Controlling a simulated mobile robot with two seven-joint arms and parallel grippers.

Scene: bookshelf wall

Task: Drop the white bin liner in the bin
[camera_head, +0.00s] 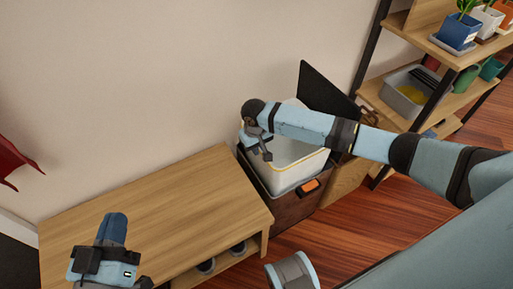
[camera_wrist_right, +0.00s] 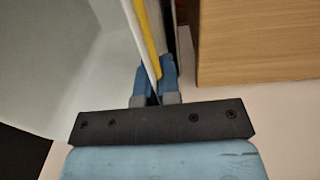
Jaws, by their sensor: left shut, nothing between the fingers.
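The white bin liner (camera_head: 298,176) is a tub with a thin yellow line at its rim. Its lower part is inside the brown bin (camera_head: 294,207), and its upper part stands above the bin's edge. My right gripper (camera_head: 258,146) is at the liner's far left rim. In the right wrist view the fingers (camera_wrist_right: 156,85) sit on both sides of the liner wall (camera_wrist_right: 135,38), shut on it. How deep the liner sits is hidden. My left gripper (camera_head: 113,228) is shut and empty above the wooden table's front left.
The bin's black lid (camera_head: 325,92) stands open behind it. A low wooden table (camera_head: 165,195) adjoins the bin on the left. A shelf (camera_head: 440,45) with potted plants and a grey tub (camera_head: 408,94) stands at the right. The wooden floor (camera_head: 345,225) in front is partly clear.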

